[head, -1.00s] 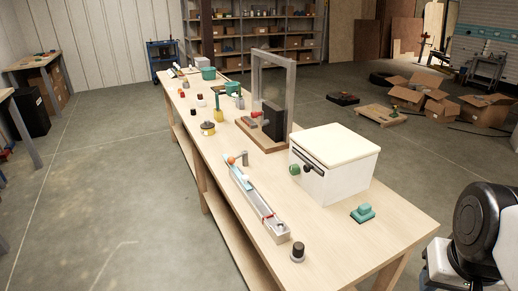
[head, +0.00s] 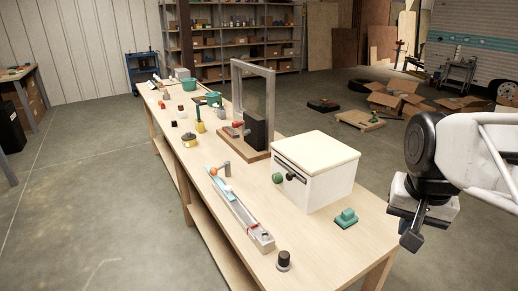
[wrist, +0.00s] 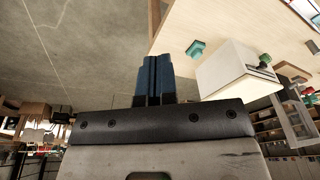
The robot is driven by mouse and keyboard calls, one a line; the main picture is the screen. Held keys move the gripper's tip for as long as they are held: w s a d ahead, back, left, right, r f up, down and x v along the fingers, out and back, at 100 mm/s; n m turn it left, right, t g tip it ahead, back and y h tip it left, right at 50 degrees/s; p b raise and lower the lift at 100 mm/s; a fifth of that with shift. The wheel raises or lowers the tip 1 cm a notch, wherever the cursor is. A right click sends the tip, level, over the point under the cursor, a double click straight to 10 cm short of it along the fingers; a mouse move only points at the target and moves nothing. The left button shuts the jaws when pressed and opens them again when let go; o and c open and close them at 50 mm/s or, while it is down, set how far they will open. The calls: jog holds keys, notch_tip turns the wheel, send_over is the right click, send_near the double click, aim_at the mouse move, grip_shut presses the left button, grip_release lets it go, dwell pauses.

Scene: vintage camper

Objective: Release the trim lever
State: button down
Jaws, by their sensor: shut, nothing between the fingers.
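No part is labelled as the trim lever, so I cannot tell for certain which one it is. A white box (head: 325,186) on the bench has a dark slotted handle (head: 292,175) and a green knob (head: 277,178) on its front. Left of it lies a long, narrow track (head: 236,208) with a grey upright post (head: 227,169) at its far end. A framed stand behind carries a red handle (head: 237,125). My gripper (head: 411,240) hangs right of the bench, apart from everything. Its fingers (wrist: 152,78) are shut and empty in the wrist view.
The wooden bench (head: 330,238) also holds a teal block (head: 346,218), a dark-topped knob (head: 284,260) and several small items toward its far end. Cardboard boxes (head: 394,98) sit on the floor behind. The floor left of the bench is clear.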

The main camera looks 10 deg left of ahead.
jog(key=w+a+r+m+g, duration=0.1)
jog(key=w+a+r+m, duration=0.15)
jog(key=w+a, duration=0.55)
jog(key=w+a+r+m, duration=0.2)
jog(key=w+a+r, duration=0.2)
jog(key=w, duration=0.8)
jog(key=w+a+f+m+g+h, duration=0.1)
jog(key=w+a+m, duration=0.4)
jog(key=w+a, duration=1.1)
jog(key=w+a+f+m, duration=0.3)
jog(key=a+f, duration=0.3)
jog(key=a, duration=0.7)
jog(key=w+a+f+m+h, duration=0.1)
jog(key=w+a+f+m, duration=0.2)
jog(key=a, duration=1.1)
jog(key=w+a+f+m+h, duration=0.1)
jog(key=w+a+f+m, duration=0.2)
jog(key=a+f, duration=0.6)
jog(key=w+a, duration=0.1)
jog(key=a, duration=0.3)
jog(key=shift+w+a+f+g, duration=0.15)
jog(key=shift+w+f+g, duration=0.05)
jog(key=shift+w+g, duration=0.2)
